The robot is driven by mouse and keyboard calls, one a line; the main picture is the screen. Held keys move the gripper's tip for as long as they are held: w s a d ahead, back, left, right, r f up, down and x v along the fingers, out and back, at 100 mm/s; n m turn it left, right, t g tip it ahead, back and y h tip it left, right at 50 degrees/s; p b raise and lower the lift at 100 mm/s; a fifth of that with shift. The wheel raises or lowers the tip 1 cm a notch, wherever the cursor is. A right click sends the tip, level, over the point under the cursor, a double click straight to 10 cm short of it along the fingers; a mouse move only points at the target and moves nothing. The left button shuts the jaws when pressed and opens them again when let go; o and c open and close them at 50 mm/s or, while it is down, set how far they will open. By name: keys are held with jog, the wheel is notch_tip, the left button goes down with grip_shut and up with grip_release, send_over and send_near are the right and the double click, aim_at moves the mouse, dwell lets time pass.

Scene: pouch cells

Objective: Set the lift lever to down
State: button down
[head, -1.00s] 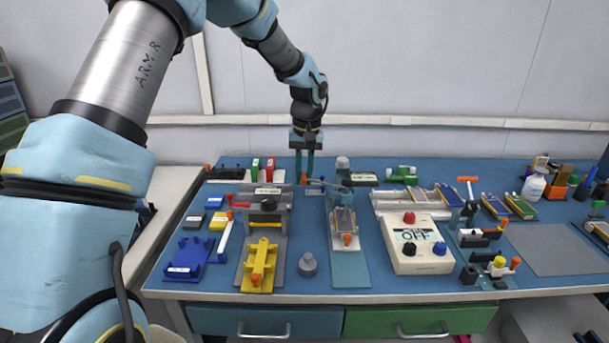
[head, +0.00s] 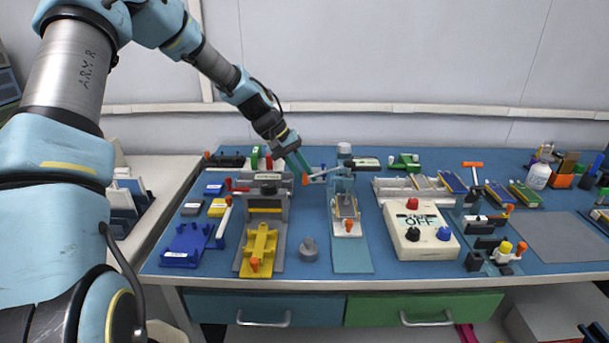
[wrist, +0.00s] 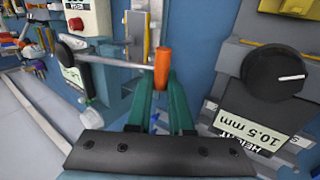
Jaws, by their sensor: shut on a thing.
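The lift lever (head: 323,172) is a thin pale rod with an orange grip at its left end. In the head view it slopes down to the left from its pivot, behind the clear-blue station. My gripper (head: 301,172) reaches in tilted from the upper left and is shut on the orange grip. In the wrist view the orange grip (wrist: 162,68) stands between the two green fingertips, and the rod runs left to a black round hub (wrist: 71,52). The lever's label (head: 364,162) is too small to read.
A grey press with a black dial (wrist: 276,75) and a 10.5 mm label stands close beside my gripper. A white box (head: 420,232) reading OFF stands to the right. A grey weight (head: 309,250) and blue fixture (head: 187,245) sit nearer the front edge.

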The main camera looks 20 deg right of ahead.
dwell(0.4)
jog(key=c, duration=0.8)
grip_release()
jog(key=b+v, duration=0.2)
jog(key=v, duration=0.8)
jog(key=shift+w+a+r, duration=0.1)
jog(key=shift+a+r, duration=0.1)
jog(key=shift+a, duration=0.1)
jog(key=s+a+f+n+t+y, duration=0.1)
jog(key=s+a, duration=0.3)
jog(key=a, duration=0.6)
jog(key=s+a+f+n+t+y, duration=0.1)
jog(key=s+a, duration=0.4)
jog(key=a, duration=0.5)
jog(key=s+a+f+n+t+y, duration=0.1)
jog(key=s+a, duration=0.4)
jog(key=a, duration=0.6)
notch_tip(320, 180, down, 2)
jog(key=shift+s+f+n+t+y, duration=0.1)
jog(key=shift+n+t+y, duration=0.4)
jog(key=shift+y, duration=0.7)
